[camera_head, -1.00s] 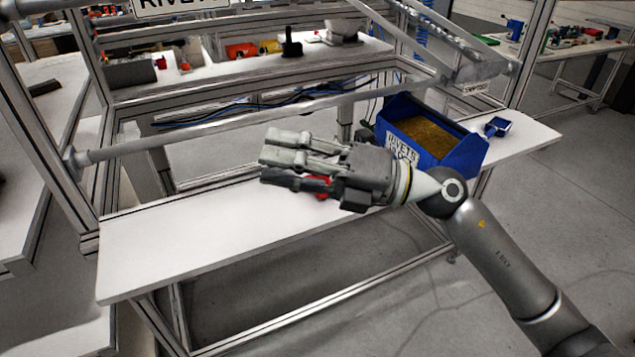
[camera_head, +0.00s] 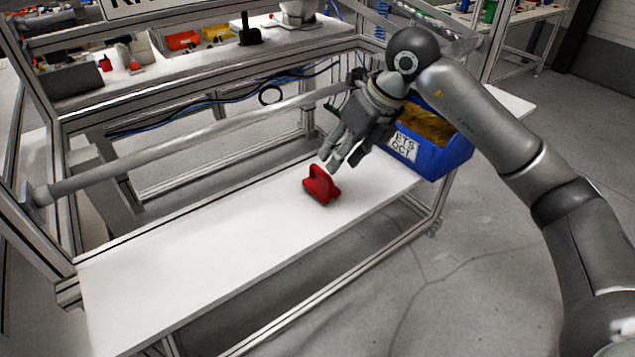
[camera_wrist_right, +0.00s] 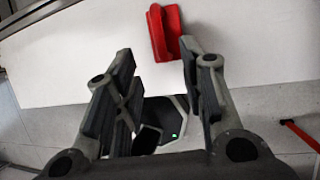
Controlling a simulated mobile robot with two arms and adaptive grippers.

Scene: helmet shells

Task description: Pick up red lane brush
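The red lane brush (camera_head: 321,187) is a small red block with a raised handle. It rests on the white shelf (camera_head: 200,250), near its middle. My right gripper (camera_head: 331,160) points down and to the left just above and behind the brush in the head view. In the right wrist view the right gripper (camera_wrist_right: 155,85) is open with nothing between its fingers. There the brush (camera_wrist_right: 164,32) lies beyond the fingertips, nearer the right finger. My left gripper is not in view.
A blue bin (camera_head: 440,155) labelled for rivets stands on the shelf right of the brush, close to my right arm. A grey frame bar (camera_head: 180,160) runs behind the shelf. The shelf left of the brush is clear.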

